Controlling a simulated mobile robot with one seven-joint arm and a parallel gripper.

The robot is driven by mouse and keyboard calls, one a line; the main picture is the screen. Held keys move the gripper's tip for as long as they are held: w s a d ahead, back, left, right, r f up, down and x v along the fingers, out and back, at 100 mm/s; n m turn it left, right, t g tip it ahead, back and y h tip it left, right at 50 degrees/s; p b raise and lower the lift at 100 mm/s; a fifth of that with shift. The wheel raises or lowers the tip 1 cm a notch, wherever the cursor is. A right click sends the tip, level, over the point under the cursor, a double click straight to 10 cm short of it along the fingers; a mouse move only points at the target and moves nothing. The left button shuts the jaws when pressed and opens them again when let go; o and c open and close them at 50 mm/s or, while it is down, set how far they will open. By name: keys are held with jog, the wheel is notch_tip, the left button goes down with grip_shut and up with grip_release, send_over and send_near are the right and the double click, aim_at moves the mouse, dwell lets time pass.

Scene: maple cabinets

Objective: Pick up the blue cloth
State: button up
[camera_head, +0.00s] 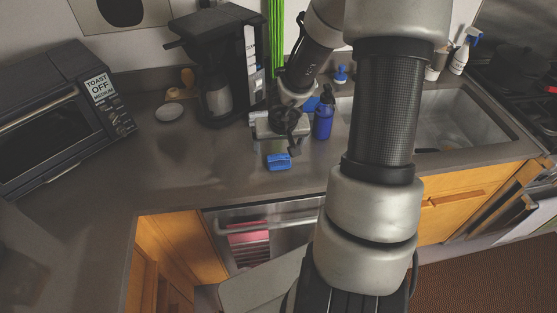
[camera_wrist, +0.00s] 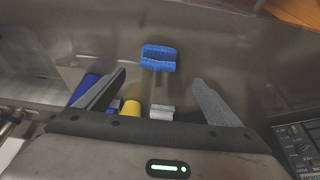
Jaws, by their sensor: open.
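The blue cloth (camera_head: 278,161) is a small, folded-looking bundle lying on the grey counter, near its front edge. In the wrist view the cloth (camera_wrist: 158,58) lies ahead of my gripper (camera_wrist: 160,77), roughly centred between the two fingers. My gripper is open with nothing between its fingertips. In the head view my gripper (camera_head: 294,147) hangs over the counter, just above and right of the cloth. The exact height gap cannot be told.
A blue bottle (camera_head: 323,118) stands close right of my gripper. A black coffee maker (camera_head: 215,75) stands behind left, with a small white dish (camera_head: 169,113) and a toaster oven (camera_head: 62,118) farther left. The sink (camera_head: 455,122) is right. The counter left of the cloth is clear.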

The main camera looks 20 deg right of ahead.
aim_at(279, 155)
jog(key=x, duration=0.4)
jog(key=b+x, duration=0.1)
jog(key=x, duration=0.1)
jog(key=b+x, duration=0.2)
jog(key=x, duration=0.1)
jog(key=shift+d, duration=0.25)
jog(key=shift+w, duration=0.1)
jog(key=shift+r, duration=0.1)
jog(key=c, duration=1.2)
